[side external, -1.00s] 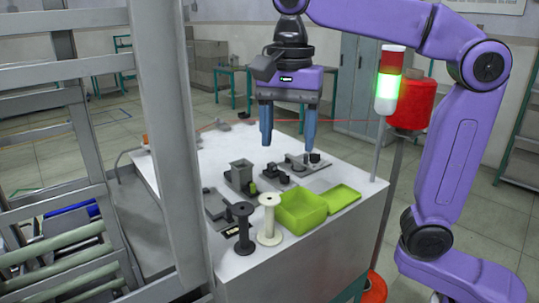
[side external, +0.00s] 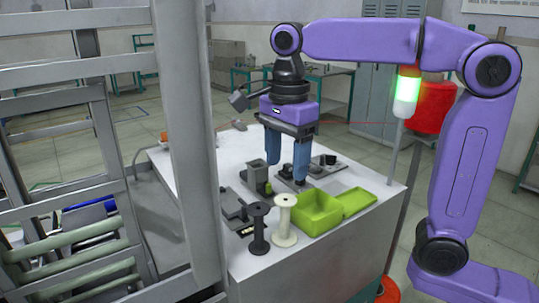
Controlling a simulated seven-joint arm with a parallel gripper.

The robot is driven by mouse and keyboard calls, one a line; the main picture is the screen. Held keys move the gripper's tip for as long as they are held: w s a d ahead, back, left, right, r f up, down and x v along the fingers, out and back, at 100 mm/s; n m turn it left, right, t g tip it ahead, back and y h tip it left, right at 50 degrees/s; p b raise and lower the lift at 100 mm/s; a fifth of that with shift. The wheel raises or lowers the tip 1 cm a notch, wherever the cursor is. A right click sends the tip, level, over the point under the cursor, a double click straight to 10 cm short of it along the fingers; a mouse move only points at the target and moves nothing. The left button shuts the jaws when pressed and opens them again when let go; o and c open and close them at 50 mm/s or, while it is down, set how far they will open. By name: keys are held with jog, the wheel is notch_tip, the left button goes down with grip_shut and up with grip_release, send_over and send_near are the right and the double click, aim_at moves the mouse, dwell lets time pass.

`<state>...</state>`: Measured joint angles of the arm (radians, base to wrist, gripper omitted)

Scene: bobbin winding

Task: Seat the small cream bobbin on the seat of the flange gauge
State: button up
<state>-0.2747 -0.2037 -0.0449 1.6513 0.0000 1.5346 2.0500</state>
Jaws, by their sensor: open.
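A cream bobbin (side external: 285,222) stands upright on the front part of the table, beside a black bobbin (side external: 258,228). No smaller cream bobbin can be made out. Low grey fixtures with black parts stand behind the bobbins; I cannot tell which is the flange gauge, and its seat is not discernible. My gripper (side external: 287,186) points down, open, behind the cream bobbin. Its two blue fingers are low over the middle fixtures, one on each side of a dark part. I cannot tell whether they touch anything, and nothing is visibly held.
A green open box (side external: 317,222) and its flat green tray or lid (side external: 358,201) lie right of the bobbins. A signal post with a lit green lamp (side external: 406,90) rises at the table's right.

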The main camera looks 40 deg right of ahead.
aim_at(285, 200)
jog(key=shift+f, duration=3.7)
jog(key=shift+c, duration=0.3)
jog(key=c, duration=0.6)
jog(key=shift+r, duration=2.55)
